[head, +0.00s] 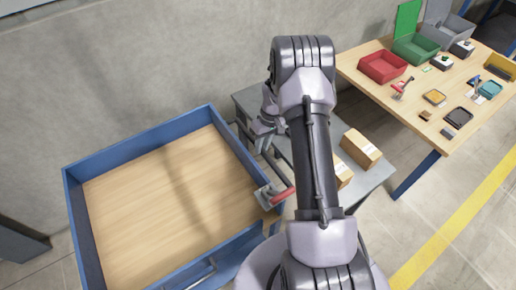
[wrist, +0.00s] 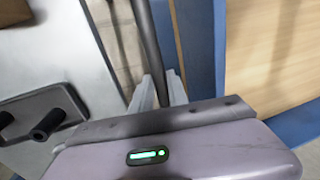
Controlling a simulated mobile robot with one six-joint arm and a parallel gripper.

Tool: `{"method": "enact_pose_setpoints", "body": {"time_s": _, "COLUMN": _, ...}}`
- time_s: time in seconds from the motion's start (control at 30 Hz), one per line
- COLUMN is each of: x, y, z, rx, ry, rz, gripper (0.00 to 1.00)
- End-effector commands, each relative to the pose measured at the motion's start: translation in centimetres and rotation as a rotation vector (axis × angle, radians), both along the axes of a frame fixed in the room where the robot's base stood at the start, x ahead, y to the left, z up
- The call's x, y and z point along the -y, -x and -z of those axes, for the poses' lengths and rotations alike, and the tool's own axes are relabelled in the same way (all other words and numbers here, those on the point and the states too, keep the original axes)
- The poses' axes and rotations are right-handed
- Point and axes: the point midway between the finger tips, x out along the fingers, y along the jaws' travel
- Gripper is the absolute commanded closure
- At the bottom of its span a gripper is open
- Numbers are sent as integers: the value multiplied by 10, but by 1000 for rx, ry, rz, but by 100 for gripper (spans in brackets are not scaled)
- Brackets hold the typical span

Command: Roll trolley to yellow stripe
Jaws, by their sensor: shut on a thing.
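The trolley (head: 208,115) is a blue-framed cart with a pale wooden deck at the left in the head view. Its blue edge (wrist: 204,45) runs down the right of the wrist view. The yellow stripe (head: 450,232) lies on the floor at the lower right, well apart from the trolley. My gripper (head: 264,146) is at the trolley's right side. In the wrist view my gripper (wrist: 160,92) is shut on a dark bar (wrist: 147,40) beside the blue edge, seemingly the trolley's handle. My arm hides part of the space between trolley and stripe.
A grey bench (head: 372,178) with brown boxes (head: 360,148) stands right of the trolley. A wooden table (head: 400,105) with bins and small parts is behind. A red-handled item (head: 280,195) is at the trolley's right edge. A concrete wall (head: 150,60) stands behind; floor is clear around the stripe.

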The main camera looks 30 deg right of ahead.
Motion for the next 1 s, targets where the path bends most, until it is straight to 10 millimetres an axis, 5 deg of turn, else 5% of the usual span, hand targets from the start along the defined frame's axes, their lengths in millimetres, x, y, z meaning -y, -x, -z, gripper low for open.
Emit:
{"method": "enact_pose_setpoints", "body": {"time_s": 0.07, "x": -2, "y": 0, "z": 0, "rx": -2, "ry": -4, "rz": 1, "gripper": 100}}
{"method": "enact_pose_setpoints", "body": {"time_s": 0.1, "x": -2, "y": 0, "z": 0, "rx": -2, "ry": -4, "rz": 1, "gripper": 72}}
{"method": "enact_pose_setpoints", "body": {"time_s": 0.17, "x": -2, "y": 0, "z": 0, "rx": -2, "ry": -4, "rz": 2, "gripper": 60}}
{"method": "enact_pose_setpoints", "body": {"time_s": 0.53, "x": -1, "y": 0, "z": -7, "rx": -2, "ry": -3, "rz": 2, "gripper": 59}}
{"method": "enact_pose_setpoints", "body": {"time_s": 1.0, "x": 27, "y": -1, "z": -146, "rx": -1, "ry": -3, "rz": 3, "gripper": 59}}
